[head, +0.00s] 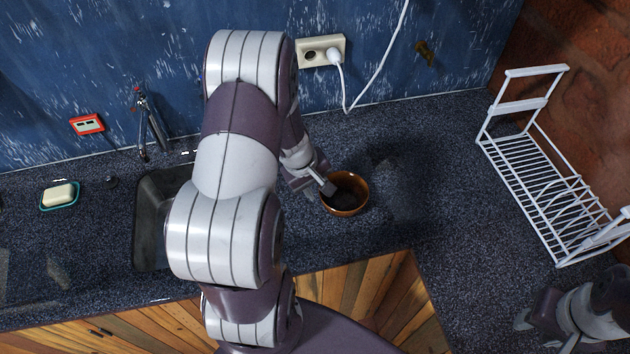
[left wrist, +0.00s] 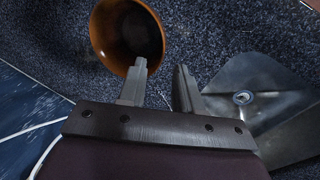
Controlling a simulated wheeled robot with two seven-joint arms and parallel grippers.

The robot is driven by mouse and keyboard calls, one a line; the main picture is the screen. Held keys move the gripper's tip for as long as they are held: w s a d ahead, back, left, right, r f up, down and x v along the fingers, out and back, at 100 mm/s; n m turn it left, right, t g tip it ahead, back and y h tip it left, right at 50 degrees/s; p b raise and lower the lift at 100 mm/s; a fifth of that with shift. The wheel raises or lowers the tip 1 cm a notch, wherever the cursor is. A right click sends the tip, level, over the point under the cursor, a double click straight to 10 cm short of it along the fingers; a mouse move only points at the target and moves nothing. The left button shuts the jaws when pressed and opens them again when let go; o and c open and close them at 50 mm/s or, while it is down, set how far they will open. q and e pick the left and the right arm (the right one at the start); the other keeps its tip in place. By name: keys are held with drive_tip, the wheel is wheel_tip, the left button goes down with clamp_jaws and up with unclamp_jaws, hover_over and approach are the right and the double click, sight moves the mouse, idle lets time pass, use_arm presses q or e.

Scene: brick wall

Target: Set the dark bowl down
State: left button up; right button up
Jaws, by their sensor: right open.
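The bowl (head: 355,205), brown-orange outside and dark inside, is upright at the counter, right of the sink. It also shows in the left wrist view (left wrist: 110,40) at the top. I cannot tell for sure whether its base touches the counter. My left gripper (head: 327,187) is at the bowl's left rim. In the left wrist view my left gripper (left wrist: 161,68) has its fingers apart; one finger overlaps the bowl's rim, the other is outside it, and a gap shows between them. My right gripper (head: 524,319) is at the lower right, open and away from the bowl.
A sink (head: 150,235) with a tap (head: 150,125) lies left of my left arm. A white dish rack (head: 540,185) stands on the right. A soap dish (head: 60,196) is far left. A plugged socket (head: 320,50) is on the wall. Counter right of the bowl is clear.

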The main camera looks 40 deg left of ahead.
use_arm(q)
drive_tip(key=s+d+r+m+g+y, duration=0.1)
drive_tip(key=s+d+r+m, duration=0.7)
drive_tip(key=d+r+m, duration=0.2)
drive_tip(key=d+m, duration=0.2)
drive_tip(key=shift+d+r+m+g+y, duration=0.25)
drive_tip(key=shift+r+m+g+y, duration=0.05)
drive_tip(key=shift+r+g, duration=0.1)
